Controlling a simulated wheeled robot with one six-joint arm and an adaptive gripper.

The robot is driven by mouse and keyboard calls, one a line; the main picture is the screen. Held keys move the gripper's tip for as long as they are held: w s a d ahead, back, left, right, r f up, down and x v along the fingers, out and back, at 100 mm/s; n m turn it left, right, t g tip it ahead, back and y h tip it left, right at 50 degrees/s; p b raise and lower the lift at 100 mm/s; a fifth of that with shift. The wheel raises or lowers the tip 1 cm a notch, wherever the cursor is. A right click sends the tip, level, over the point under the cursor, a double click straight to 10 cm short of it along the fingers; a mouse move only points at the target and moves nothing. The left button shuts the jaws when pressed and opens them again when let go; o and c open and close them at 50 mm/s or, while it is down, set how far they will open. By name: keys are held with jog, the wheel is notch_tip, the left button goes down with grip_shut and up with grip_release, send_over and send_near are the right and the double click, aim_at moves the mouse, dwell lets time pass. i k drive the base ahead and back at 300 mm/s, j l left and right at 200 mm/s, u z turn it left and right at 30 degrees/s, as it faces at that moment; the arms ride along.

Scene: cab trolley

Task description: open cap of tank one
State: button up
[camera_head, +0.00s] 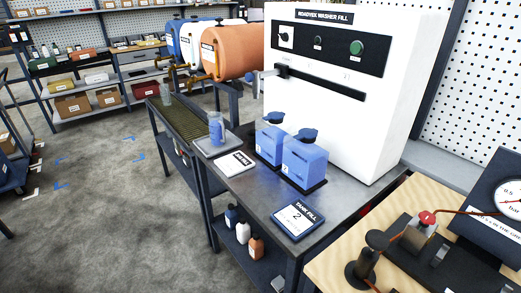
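Two blue tanks stand side by side on dark trays on the grey metal bench, in front of the white washer-fill machine. The left, farther tank (268,145) has a dark blue cap (273,117) on its top. The right, nearer tank (304,162) has a similar dark cap (306,135). Both caps sit over the tank tops; I cannot tell how tightly they are closed. No readable number shows on either tank, so I cannot tell which is tank one. My gripper is not in view.
The white machine (400,70) rises right behind the tanks. A "TANK FILL 2" sign (297,220) lies at the bench's front. A blue-filled jug (216,128) stands on a tray at left. A gauge rig (420,235) fills the right corner. Floor at left is mostly clear.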

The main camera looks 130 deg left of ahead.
aim_at(272, 115)
jog(key=u, duration=3.3)
